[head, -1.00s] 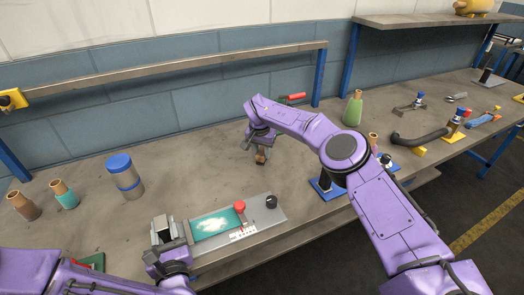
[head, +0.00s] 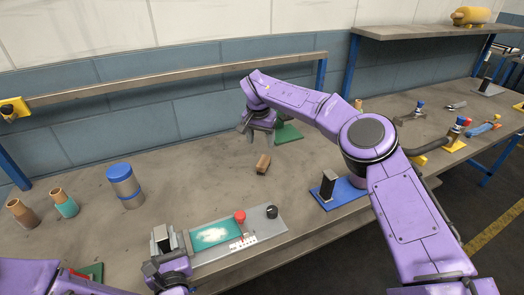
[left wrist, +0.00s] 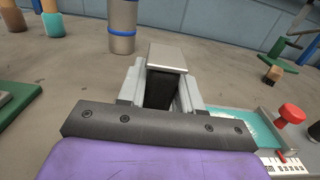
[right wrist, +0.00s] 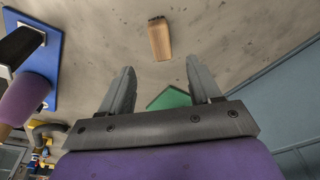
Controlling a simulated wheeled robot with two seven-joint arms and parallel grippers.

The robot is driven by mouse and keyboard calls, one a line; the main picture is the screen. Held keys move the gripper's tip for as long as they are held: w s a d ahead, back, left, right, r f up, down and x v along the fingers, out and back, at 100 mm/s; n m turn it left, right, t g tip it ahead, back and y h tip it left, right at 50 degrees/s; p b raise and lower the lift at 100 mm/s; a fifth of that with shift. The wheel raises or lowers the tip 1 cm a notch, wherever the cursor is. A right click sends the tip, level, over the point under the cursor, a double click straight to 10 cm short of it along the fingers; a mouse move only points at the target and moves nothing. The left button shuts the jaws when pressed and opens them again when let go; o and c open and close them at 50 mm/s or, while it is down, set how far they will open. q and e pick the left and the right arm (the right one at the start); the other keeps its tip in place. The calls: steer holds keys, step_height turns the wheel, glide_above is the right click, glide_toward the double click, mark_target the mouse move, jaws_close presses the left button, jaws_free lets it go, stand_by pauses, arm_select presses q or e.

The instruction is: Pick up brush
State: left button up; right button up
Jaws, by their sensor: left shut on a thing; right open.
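A small wooden piece with a dark end, which looks like the brush (head: 262,164), lies on the workbench. It also shows in the right wrist view (right wrist: 160,40) and at the right of the left wrist view (left wrist: 271,75). My right gripper (head: 256,138) is open and empty above and behind it, the fingers apart from it; the right wrist view shows both fingers (right wrist: 158,90) with the brush beyond their tips. My left gripper (head: 163,250) is shut on a grey block with a dark face (left wrist: 168,58), beside the control panel.
The control panel (head: 255,237) with a red button is at the front edge. A blue-capped canister (head: 124,186) and two small bottles (head: 62,203) stand left. A green plate (head: 288,133) lies behind the brush, a blue plate (head: 342,196) right. Bench around the brush is clear.

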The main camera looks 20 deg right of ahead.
mark_target(263, 160)
steer(key=shift+s+r, duration=0.1)
steer(key=shift+r, duration=0.45)
steer(key=shift+o, duration=0.5)
steer(key=shift+t+h, duration=0.8)
steer(key=shift+h, duration=0.1)
steer(key=x, duration=0.4)
steer(key=a+x, duration=0.1)
steer(key=x, duration=0.4)
steer(key=s+x, duration=0.1)
steer(key=x, duration=0.3)
steer(key=shift+a+f, duration=0.2)
steer(key=shift+f, duration=0.5)
steer(key=c, duration=1.1)
step_height(263, 160, up, 10)
steer(key=shift+r, duration=0.1)
steer(key=shift+c, duration=0.2)
